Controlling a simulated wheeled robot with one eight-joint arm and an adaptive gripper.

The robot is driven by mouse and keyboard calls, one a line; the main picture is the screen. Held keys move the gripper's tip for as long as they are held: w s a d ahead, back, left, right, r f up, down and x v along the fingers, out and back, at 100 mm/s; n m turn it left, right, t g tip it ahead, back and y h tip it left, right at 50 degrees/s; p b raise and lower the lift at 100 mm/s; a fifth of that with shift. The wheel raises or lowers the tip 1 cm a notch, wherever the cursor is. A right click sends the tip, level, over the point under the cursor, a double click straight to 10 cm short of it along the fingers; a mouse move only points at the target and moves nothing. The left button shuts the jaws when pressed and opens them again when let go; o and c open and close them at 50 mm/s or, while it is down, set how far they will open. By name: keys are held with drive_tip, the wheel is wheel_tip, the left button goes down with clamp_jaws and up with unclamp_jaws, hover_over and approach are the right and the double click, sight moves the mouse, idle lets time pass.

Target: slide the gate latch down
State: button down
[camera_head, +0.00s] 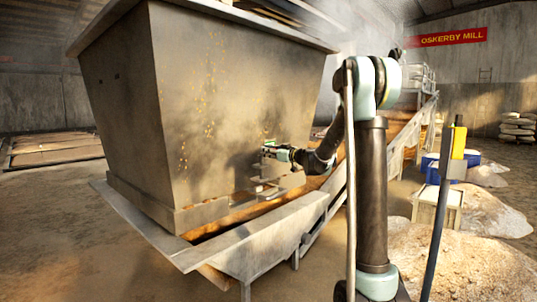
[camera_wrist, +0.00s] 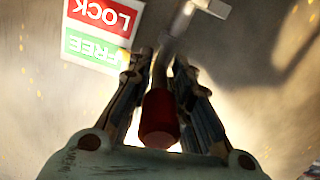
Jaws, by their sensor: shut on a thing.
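The gate latch shows in the wrist view as a metal rod with a red grip (camera_wrist: 159,120), running up to a pale metal block at the top. My gripper (camera_wrist: 162,62) has its two fingers on either side of the rod and is shut on it; the red grip lies between the fingers, nearer my palm. A sign beside the latch has a red LOCK panel (camera_wrist: 103,17) and a green FREE panel (camera_wrist: 92,48), both upside down in this view. In the head view my gripper (camera_head: 268,150) is at the hopper's lower right face and hides the latch.
The large metal hopper (camera_head: 235,95) stands over a metal trough (camera_head: 250,245). A conveyor (camera_head: 400,140) rises behind my arm. At right are grain heaps (camera_head: 470,265), a crate (camera_head: 437,212) and a post with a yellow top (camera_head: 458,143).

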drive_tip(key=shift+f, duration=1.5)
idle(0.4)
drive_tip(key=c, duration=1.3)
unclamp_jaws()
drive_tip(key=shift+c, duration=0.2)
